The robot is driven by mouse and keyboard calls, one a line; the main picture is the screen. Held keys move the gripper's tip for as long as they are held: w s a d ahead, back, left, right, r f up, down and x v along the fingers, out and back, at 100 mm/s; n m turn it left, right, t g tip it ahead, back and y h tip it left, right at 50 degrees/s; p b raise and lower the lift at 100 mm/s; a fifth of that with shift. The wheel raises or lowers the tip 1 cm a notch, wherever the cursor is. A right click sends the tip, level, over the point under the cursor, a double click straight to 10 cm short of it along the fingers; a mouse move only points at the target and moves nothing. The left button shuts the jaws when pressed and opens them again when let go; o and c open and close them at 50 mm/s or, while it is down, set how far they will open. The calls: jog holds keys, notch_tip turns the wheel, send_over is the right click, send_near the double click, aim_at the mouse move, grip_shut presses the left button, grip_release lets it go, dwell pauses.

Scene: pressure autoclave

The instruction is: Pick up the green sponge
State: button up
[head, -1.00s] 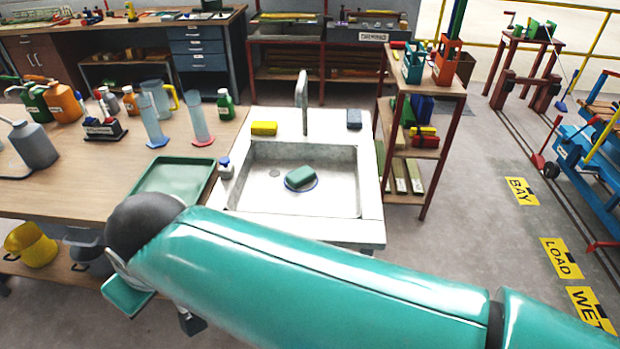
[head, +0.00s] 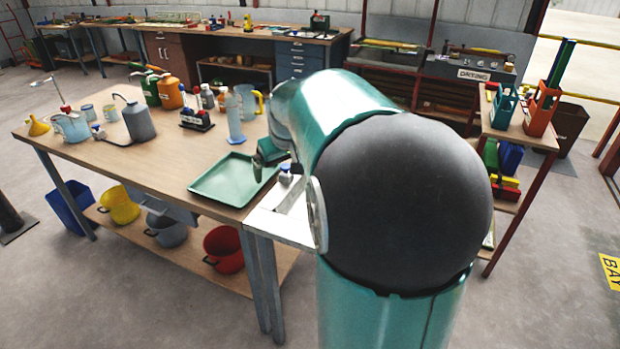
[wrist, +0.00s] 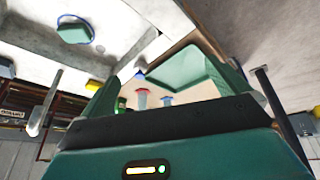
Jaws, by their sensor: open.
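The green sponge (wrist: 74,33) lies in the sink basin (wrist: 118,38) in the wrist view, with a blue-rimmed round thing around or under it. In the head view my arm hides the sponge and most of the sink; only a white corner of the sink unit (head: 285,222) shows. My gripper (wrist: 172,90) is open and empty in the wrist view, its two green fingers apart. The sponge is beyond and to the left of the fingers, not between them. In the head view part of my gripper (head: 270,152) shows near the green tray (head: 222,200).
The tap (wrist: 44,105) stands at the sink's edge in the wrist view. The wooden table (head: 165,150) holds a grey wash bottle (head: 138,122), a measuring cylinder (head: 234,118) and other bottles. A shelf rack (head: 515,130) stands to the right.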

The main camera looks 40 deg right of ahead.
jog(key=s+d+f+m, duration=0.1)
jog(key=d+f, duration=0.5)
jog(key=d, duration=0.4)
jog(key=s+d+f+m, duration=0.1)
jog(key=d+f, duration=0.4)
jog(key=d, duration=0.6)
jog(key=s+d+f, duration=0.1)
jog(key=d+f, duration=0.5)
jog(key=d, duration=0.4)
jog(key=x, duration=0.7)
jog(key=shift+w+d+r, duration=0.1)
jog(key=shift+x, duration=3.05)
jog(key=c, duration=0.8)
jog(key=shift+o, duration=0.2)
jog(key=shift+r, duration=0.1)
